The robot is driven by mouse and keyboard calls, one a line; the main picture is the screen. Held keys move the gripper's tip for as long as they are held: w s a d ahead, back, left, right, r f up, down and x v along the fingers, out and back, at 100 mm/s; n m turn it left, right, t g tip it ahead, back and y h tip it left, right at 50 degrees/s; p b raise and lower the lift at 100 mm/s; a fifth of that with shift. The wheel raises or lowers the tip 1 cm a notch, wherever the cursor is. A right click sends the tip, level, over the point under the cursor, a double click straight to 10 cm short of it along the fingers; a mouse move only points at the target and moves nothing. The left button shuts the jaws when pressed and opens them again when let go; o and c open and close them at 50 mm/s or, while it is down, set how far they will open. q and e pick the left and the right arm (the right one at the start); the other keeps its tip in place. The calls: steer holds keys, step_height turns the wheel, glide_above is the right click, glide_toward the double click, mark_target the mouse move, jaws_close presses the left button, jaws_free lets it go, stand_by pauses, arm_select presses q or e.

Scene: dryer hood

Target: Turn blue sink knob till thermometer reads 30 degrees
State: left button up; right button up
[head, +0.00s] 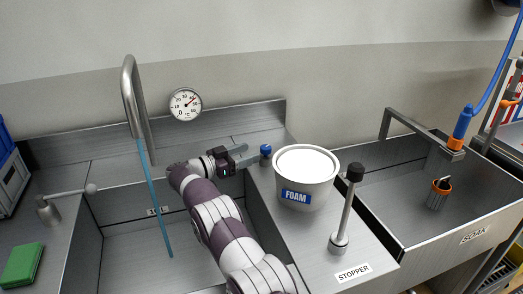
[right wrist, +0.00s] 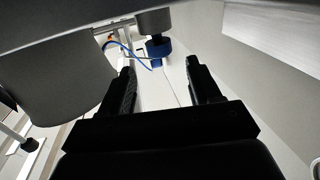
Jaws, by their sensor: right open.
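The blue sink knob (head: 265,150) sits at the back of the counter between the sink and the foam bucket. My right gripper (head: 248,156) is open just left of it, fingers pointing toward it. In the right wrist view the blue knob (right wrist: 158,48) shows just beyond and between the fingertips of the open gripper (right wrist: 160,68), with nothing visibly held. My left gripper is out of view.
Blue water (head: 157,210) runs from the tall faucet (head: 130,95) into the left sink. The white foam bucket (head: 306,172) stands right of the knob, close to it. A black-topped stopper lever (head: 346,210) stands in front. A green sponge (head: 22,265) lies at left.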

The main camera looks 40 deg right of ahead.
steer(key=a, duration=0.5)
steer(key=shift+w+a, duration=0.1)
steer(key=shift+w, duration=0.15)
steer(key=shift+c, duration=0.2)
